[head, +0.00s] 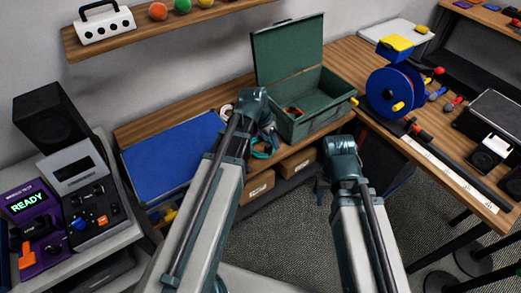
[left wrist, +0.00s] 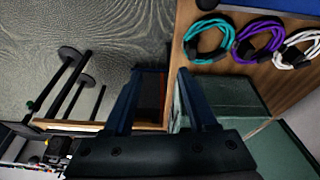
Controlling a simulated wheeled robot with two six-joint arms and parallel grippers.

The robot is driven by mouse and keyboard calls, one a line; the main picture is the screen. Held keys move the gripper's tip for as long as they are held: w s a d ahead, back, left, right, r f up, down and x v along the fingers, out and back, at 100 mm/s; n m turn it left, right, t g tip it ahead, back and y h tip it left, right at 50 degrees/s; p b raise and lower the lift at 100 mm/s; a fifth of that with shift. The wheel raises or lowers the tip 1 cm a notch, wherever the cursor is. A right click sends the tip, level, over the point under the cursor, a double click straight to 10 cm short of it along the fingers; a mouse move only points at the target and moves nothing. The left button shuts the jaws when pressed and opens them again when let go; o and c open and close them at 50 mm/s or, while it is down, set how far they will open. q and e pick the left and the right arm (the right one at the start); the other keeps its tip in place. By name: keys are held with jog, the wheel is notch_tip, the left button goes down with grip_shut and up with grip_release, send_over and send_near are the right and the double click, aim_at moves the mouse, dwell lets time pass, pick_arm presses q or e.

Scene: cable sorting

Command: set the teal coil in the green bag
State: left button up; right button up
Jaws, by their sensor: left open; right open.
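The teal coil (left wrist: 207,41) lies flat on the wooden bench, first in a row beside a purple coil (left wrist: 258,39) and a white coil (left wrist: 299,47). In the head view, teal loops (head: 265,152) show at the bench edge, partly behind my left arm. My left gripper (head: 268,132) is open and empty, beside the bag. My right gripper (head: 345,180) is in front of the bench, apart from it.
A blue mat (head: 172,158) covers the bench at left. A blue reel (head: 392,92) and tools stand on the right bench. Cardboard boxes (head: 257,187) sit below the bench. A shelf (head: 150,33) runs above.

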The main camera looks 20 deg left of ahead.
pick_arm(q)
jog(key=t+b, duration=0.1)
send_near(268, 145)
jog(key=shift+m+h, duration=0.3)
jog(key=b+x, duration=0.5)
jog(key=b, duration=0.3)
jog(key=shift+s+d+f, duration=0.1)
jog(key=shift+d+f, duration=0.05)
jog(key=shift+d, duration=0.05)
jog(key=b+x, duration=0.4)
jog(key=shift+a+f, duration=0.3)
jog(key=shift+w+d+f+b, duration=0.15)
jog(key=shift+w+f+b, duration=0.2)
jog(key=shift+b, duration=0.2)
jog(key=shift+s+r, duration=0.1)
grip_shut()
